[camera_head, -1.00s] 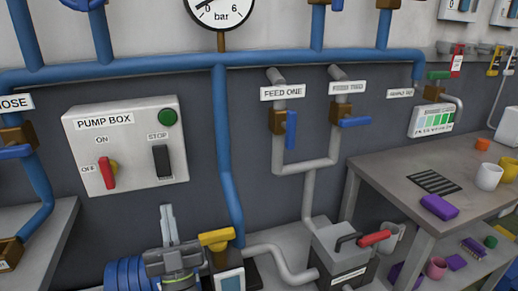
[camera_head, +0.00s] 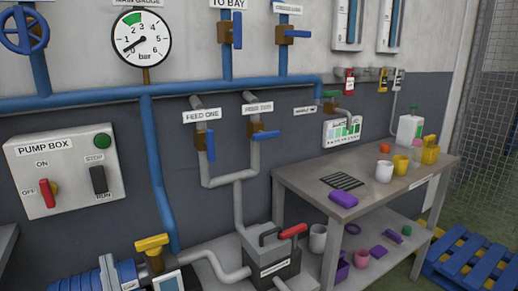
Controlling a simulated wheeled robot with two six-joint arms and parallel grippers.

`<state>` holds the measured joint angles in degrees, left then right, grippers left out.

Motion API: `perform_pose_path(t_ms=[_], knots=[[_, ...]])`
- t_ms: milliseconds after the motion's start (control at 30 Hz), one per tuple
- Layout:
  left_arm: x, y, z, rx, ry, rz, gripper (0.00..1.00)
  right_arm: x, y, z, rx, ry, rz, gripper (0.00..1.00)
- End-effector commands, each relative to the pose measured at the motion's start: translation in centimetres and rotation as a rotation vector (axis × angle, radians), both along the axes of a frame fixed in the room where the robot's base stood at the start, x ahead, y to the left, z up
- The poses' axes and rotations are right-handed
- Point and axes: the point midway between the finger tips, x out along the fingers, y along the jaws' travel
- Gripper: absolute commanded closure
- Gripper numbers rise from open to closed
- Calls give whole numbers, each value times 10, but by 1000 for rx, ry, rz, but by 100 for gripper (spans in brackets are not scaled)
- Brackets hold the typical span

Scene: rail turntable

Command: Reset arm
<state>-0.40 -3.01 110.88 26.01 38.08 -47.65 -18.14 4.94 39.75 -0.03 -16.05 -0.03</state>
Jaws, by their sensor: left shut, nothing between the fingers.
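Most of the left arm is below the picture. My right gripper is not in view.
A red-handled grey box (camera_head: 270,257) stands on the floor. The workbench (camera_head: 310,181) holds mugs and a purple block (camera_head: 343,199). A blue pallet (camera_head: 468,265) lies at right.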

Motion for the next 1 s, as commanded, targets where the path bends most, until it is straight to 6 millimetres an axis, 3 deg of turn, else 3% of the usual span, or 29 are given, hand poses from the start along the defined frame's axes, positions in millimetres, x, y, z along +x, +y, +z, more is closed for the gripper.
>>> perform_pose_path(t_ms=[333,567,767,1000], knots=[[10,-10,-19,40,170,-116,100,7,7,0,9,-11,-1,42],[15,-19,-46,57,356,-221,100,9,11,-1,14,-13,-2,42],[10,-28,-95,48,653,-337,100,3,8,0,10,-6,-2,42],[-25,-27,-169,-36,1076,-415,100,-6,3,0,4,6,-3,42]])
